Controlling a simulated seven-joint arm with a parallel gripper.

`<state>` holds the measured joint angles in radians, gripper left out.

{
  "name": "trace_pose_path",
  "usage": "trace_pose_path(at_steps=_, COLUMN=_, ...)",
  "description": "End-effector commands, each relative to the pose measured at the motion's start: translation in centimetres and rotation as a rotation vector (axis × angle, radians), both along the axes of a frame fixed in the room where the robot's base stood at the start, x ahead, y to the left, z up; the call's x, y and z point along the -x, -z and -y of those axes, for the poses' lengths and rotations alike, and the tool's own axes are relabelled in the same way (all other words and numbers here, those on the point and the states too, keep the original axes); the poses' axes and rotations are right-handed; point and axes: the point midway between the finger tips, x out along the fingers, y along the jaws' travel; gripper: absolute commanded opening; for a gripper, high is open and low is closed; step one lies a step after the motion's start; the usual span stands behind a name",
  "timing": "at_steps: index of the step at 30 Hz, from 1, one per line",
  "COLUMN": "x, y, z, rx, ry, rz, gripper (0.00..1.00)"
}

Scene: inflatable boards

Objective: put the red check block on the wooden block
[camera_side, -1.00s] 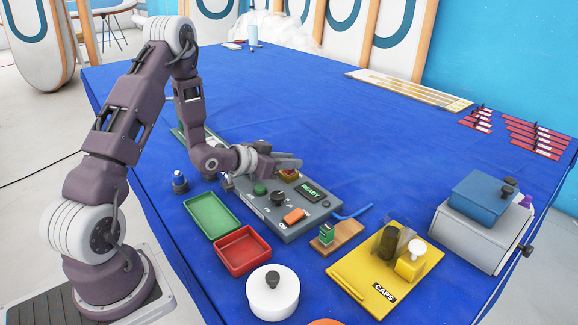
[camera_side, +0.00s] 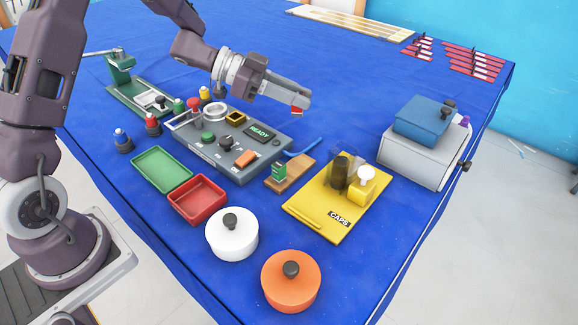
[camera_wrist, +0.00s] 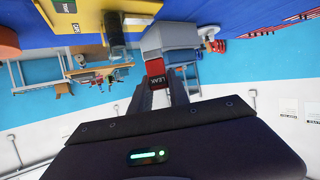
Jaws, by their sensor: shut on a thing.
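The red check block (camera_side: 297,111) is at the tips of my gripper (camera_side: 290,100), in the air beyond the grey console. The wooden block (camera_side: 295,179) lies flat on the blue table, right of the console, below the gripper in the side picture. A small green block (camera_side: 279,172) stands on the wooden block's left part; its right part looks bare.
The grey console (camera_side: 215,150) shows READY, and its yellow-rimmed socket (camera_side: 237,118) looks empty. A yellow CAPS board (camera_side: 330,205) with upright parts is right of the wooden block. Green (camera_side: 160,168) and red (camera_side: 180,208) trays, white (camera_side: 232,240) and orange (camera_side: 291,289) pots stand nearer.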

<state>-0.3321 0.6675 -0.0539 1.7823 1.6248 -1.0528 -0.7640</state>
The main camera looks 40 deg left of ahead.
Motion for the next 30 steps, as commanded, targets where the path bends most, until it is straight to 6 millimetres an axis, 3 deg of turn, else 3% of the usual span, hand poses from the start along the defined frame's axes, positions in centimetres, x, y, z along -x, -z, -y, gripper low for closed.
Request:
trace_pose_path(at_steps=5, x=1.5, y=2.0, z=2.3, rx=0.002, ry=0.193, rz=-0.003, gripper=0.00)
trace_pose_path(at_steps=9, x=1.7, y=5.5, z=2.5, rx=0.003, ry=0.211, rz=-0.005, gripper=0.00)
trace_pose_path(at_steps=18, x=1.6, y=10.9, z=2.4, rx=0.003, ry=0.206, rz=-0.001, gripper=0.00)
trace_pose_path(at_steps=30, x=1.6, y=11.8, z=2.4, rx=0.001, ry=0.206, rz=0.001, gripper=0.00)
